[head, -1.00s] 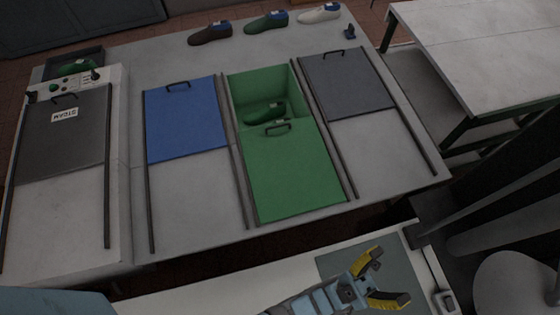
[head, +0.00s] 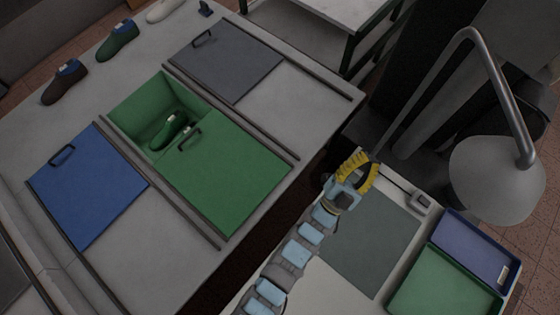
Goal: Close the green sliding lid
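The green sliding lid (head: 225,175) is a flat panel with a dark handle (head: 189,139) at its far left edge. It lies between two dark rails and covers the near part of its lane. Beyond the handle, the green-lined compartment (head: 135,103) is uncovered, and a green shoe last (head: 169,131) lies inside. My gripper (head: 373,160), with yellow fingers, is to the right of the lid, over the near bench and well apart from the handle. A gap shows between its fingers; it looks open and empty.
A blue lid (head: 88,188) lies to the left of the green one and a grey lid (head: 227,62) to the right. Several loose lasts stand at the far edge. A lamp (head: 495,175) and blue (head: 475,242) and green (head: 445,285) trays are at the right.

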